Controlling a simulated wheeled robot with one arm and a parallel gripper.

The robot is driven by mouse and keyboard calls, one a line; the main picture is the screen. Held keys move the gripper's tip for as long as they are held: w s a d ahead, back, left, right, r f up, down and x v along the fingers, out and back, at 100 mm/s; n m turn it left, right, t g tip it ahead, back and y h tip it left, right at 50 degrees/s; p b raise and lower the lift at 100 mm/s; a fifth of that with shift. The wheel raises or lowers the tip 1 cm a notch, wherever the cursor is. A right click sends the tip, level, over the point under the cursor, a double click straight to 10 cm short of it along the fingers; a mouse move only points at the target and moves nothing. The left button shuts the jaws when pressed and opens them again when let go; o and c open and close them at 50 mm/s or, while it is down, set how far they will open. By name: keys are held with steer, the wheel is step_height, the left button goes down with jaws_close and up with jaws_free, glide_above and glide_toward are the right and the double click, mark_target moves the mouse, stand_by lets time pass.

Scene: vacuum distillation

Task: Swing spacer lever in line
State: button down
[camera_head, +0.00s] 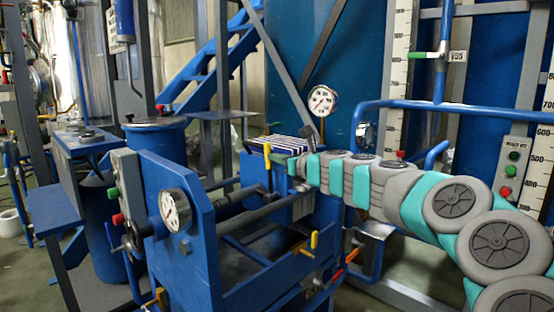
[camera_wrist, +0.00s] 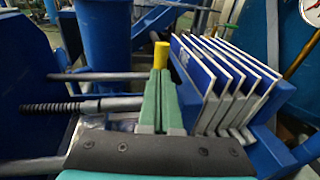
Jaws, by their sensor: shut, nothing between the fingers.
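A yellow-tipped lever (camera_head: 267,155) stands upright beside the filter-press plates (camera_head: 286,145) in the head view. Its yellow end also shows in the wrist view (camera_wrist: 161,55), just beyond my fingertips. My gripper (camera_head: 293,166), with green fingers (camera_wrist: 161,82), is shut and empty. It points at the lever from the right in the head view. In the wrist view the fingers hide the lower part of the lever, and I cannot tell whether they touch it. The white-edged blue plates (camera_wrist: 225,85) stand close to the right of the fingers.
The blue press frame (camera_head: 185,205) carries a dial gauge (camera_head: 174,210) at its left end. A threaded rod (camera_wrist: 60,107) and bars run left of the fingers. Another yellow handle (camera_head: 314,240) is on the frame's near side. A blue pipe (camera_head: 450,106) passes behind my arm.

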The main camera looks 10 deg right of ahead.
steer(key=shift+w+a+r+p, duration=0.2)
steer(key=shift+w+r+p, duration=0.15)
steer(key=shift+w+p, duration=0.45)
